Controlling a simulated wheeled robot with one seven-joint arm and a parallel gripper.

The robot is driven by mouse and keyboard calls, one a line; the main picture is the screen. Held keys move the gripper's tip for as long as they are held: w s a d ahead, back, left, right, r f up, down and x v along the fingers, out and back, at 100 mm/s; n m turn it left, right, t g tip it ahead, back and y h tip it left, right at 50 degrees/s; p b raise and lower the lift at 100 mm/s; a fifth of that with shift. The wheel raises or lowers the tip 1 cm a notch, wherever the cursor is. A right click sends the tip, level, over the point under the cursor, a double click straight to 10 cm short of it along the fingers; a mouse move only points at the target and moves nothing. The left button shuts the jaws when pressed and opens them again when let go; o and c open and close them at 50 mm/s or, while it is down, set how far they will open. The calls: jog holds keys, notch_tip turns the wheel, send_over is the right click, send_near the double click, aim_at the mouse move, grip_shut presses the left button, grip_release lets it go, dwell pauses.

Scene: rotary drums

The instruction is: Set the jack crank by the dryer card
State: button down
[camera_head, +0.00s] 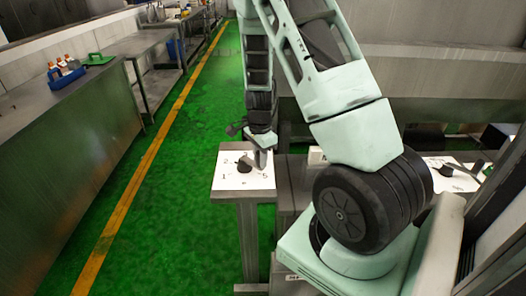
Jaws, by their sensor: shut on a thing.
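A white dial plate (226,181) with printed numbers sits on a grey pedestal near the middle of the view. A crank with a black hub (243,165) is mounted on it. My gripper (261,153) reaches down over the right part of the plate and is shut on the crank's handle, which it largely hides. The hub points toward the lower left, but its exact number is hard to read. A second white plate (437,182) with a dark lever shows at the right, partly behind my arm. I cannot make out the dryer card.
A steel counter (60,110) at the left holds bottles in a blue caddy (66,70) and a green object (98,59). Grey machine panels stand behind and right of my arm. The green floor (180,190) with a yellow line is clear.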

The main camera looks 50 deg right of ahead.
jog(key=shift+a+r+m+p, duration=0.2)
jog(key=shift+a+m+p, duration=0.35)
jog(key=shift+m, duration=0.45)
jog(key=a+m+p, duration=0.2)
jog(key=m, duration=0.1)
jog(key=shift+w+a+m, duration=0.1)
jog(key=shift+w+m, duration=0.2)
jog(key=shift+w, duration=0.1)
jog(key=shift+w+a+f+m+p, duration=0.1)
jog(key=shift+w+a+m+p, duration=0.35)
jog(key=shift+m+p, duration=0.45)
jog(key=shift+w+a+m+p, duration=0.35)
jog(key=shift+a+m+p, duration=0.2)
jog(key=shift+m, duration=0.65)
jog(key=shift+w, duration=0.1)
jog(key=c, duration=1.2)
grip_release()
notch_tip(320, 180, up, 17)
jog(key=shift+r+p, duration=0.15)
jog(key=shift+p, duration=0.3)
